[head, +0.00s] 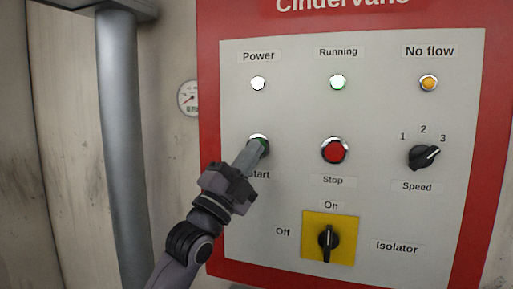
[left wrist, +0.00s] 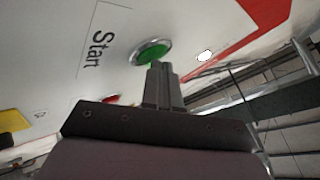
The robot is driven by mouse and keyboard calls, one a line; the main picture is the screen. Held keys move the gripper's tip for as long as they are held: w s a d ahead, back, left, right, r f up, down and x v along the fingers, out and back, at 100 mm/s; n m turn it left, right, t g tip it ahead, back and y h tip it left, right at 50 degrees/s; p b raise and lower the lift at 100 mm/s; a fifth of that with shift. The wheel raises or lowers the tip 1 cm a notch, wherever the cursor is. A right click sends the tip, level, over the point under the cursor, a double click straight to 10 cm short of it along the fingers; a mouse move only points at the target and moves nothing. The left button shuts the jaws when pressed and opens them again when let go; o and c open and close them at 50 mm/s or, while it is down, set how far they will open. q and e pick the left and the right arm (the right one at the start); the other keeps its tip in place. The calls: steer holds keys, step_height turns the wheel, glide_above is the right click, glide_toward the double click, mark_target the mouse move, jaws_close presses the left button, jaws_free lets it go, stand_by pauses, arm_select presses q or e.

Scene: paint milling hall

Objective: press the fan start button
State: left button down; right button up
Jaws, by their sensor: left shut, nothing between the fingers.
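The green start button (head: 263,142) sits in a metal ring above the "Start" label on the grey panel (head: 290,200). My left gripper (head: 257,146) is shut and empty, its fingertips over the button and hiding part of it. In the left wrist view the green button (left wrist: 151,50) is just beyond the closed fingertips (left wrist: 160,68), which overlap its edge. They look at or very near its face; I cannot tell how far it is pushed in. The "Running" lamp (head: 338,82) glows green-white. My right gripper is not in view.
The red stop button (head: 334,150) is right of start. The speed knob (head: 424,156) points towards 3. The isolator handle (head: 328,241) stands vertical on its yellow plate (head: 350,222). The power lamp (head: 258,83) is white, the no flow lamp (head: 428,83) amber. A pipe (head: 122,130) stands left.

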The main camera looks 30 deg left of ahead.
arm_select(q)
steer(key=shift+s+h, duration=0.15)
steer(key=shift+h, duration=0.15)
steer(key=shift+s+d, duration=0.2)
steer(key=shift+s, duration=0.45)
steer(key=s, duration=0.2)
steer(key=s+d, duration=0.1)
steer(key=s, duration=0.2)
steer(key=shift+d+p, duration=0.1)
steer(key=shift+p, duration=0.2)
steer(key=shift+w, duration=0.1)
stand_by(0.5)
